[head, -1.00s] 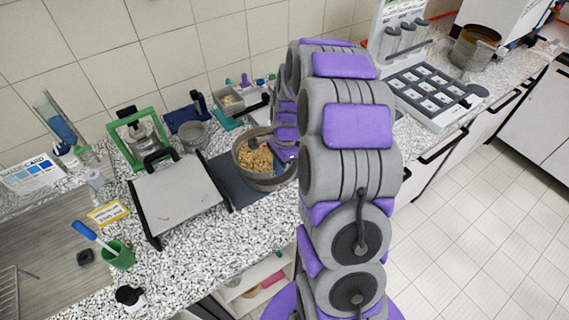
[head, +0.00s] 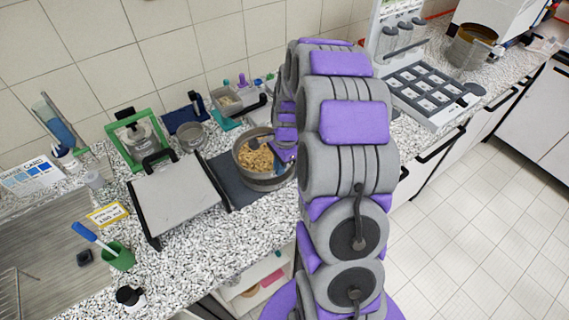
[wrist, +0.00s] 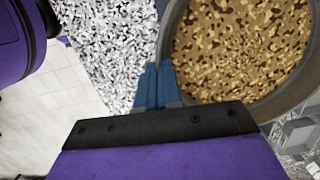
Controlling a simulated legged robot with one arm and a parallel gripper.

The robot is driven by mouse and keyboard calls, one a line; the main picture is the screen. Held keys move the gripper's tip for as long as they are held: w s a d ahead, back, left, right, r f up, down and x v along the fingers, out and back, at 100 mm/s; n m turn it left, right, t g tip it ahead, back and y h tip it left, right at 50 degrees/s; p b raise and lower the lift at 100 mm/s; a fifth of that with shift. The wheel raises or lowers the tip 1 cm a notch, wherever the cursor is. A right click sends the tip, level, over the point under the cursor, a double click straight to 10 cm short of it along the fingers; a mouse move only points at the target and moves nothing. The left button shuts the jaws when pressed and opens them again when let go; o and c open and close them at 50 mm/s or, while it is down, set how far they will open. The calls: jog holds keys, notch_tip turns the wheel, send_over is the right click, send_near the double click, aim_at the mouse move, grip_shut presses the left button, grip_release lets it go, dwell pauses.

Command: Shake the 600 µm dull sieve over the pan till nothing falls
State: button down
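A round grey metal sieve (head: 239,166) filled with tan and brown grains stands over the dark mat on the counter in the head view. In the wrist view its curved rim (wrist: 168,30) and the speckled grains fill the upper right. My gripper's blue fingertips (wrist: 158,85) are close together at the near left part of the rim and appear closed on it. In the head view my gripper (head: 283,156) is at the right side of the sieve, partly hidden by my arm.
A dark mat (head: 232,186) lies under the sieve. A grey flat-topped device (head: 180,198) is close on its left, with a small metal pot (head: 192,136) behind. A tray (head: 240,100) is near the wall. Another round metal vessel (head: 470,52) stands far right.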

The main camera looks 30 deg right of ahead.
jog(key=shift+w+a, duration=0.15)
jog(key=shift+a, duration=0.2)
jog(key=shift+p, duration=0.5)
dwell(0.5)
jog(key=shift+s+d, duration=0.2)
jog(key=shift+d, duration=0.45)
jog(key=shift+s+d, duration=0.2)
jog(key=shift+d, duration=0.45)
